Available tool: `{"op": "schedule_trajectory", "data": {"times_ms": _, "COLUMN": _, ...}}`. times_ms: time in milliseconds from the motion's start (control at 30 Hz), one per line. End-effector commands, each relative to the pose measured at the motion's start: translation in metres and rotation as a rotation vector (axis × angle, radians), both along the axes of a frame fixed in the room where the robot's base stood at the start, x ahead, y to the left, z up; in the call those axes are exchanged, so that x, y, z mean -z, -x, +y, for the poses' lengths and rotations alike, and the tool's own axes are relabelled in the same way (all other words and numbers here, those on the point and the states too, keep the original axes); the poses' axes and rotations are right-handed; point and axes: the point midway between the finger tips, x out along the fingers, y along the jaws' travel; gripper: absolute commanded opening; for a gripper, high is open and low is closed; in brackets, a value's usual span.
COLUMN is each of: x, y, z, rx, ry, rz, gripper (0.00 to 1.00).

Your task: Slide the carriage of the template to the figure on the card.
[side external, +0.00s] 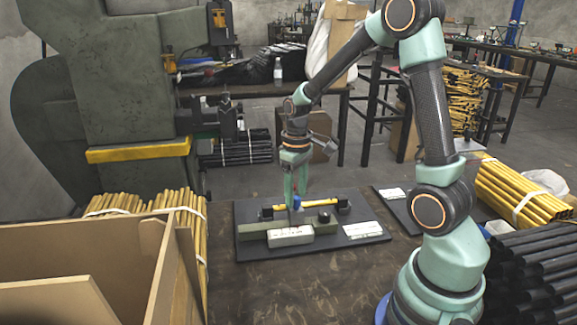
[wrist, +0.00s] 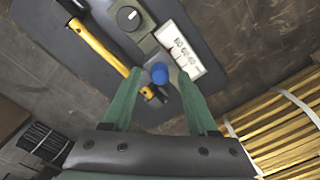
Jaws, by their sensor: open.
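The template is a grey-green bar (side external: 262,231) on a dark board (side external: 252,252). Its carriage carries a blue knob (side external: 296,201), which also shows in the wrist view (wrist: 159,74). Beside it is a white scale strip (side external: 290,236) with printed figures, partly legible in the wrist view (wrist: 190,55). My gripper (side external: 295,197) points down with its fingers apart, one on each side of the blue knob; I cannot tell whether they touch it. A white card (side external: 363,230) lies at the board's right; its figure is too small to read.
A dark round knob (wrist: 128,18) sits on the bar. A yellow-handled tool (wrist: 100,45) lies behind the template. A second dark board with a paper (side external: 392,193) lies to the right. A wooden box (side external: 90,250) and yellow rods (side external: 190,200) stand at left.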

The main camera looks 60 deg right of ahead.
Motion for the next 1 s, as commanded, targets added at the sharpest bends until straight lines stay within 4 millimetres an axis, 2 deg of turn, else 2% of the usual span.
{"op": "schedule_trajectory", "data": {"times_ms": 167, "x": -0.018, "y": -0.001, "z": 0.0, "rx": 0.0, "ry": 0.002, "rz": -0.005, "gripper": 0.59}}
{"op": "schedule_trajectory", "data": {"times_ms": 400, "x": -0.067, "y": -0.001, "z": -0.001, "rx": 0.0, "ry": 0.003, "rz": -0.008, "gripper": 0.59}}
{"op": "schedule_trajectory", "data": {"times_ms": 600, "x": -0.102, "y": -0.001, "z": 0.0, "rx": 0.0, "ry": 0.002, "rz": -0.006, "gripper": 0.59}}
{"op": "schedule_trajectory", "data": {"times_ms": 800, "x": -0.119, "y": 0.0, "z": 0.0, "rx": 0.0, "ry": 0.001, "rz": -0.003, "gripper": 0.59}}
{"op": "schedule_trajectory", "data": {"times_ms": 1000, "x": -0.121, "y": 0.0, "z": 0.0, "rx": 0.0, "ry": 0.001, "rz": -0.001, "gripper": 0.59}}
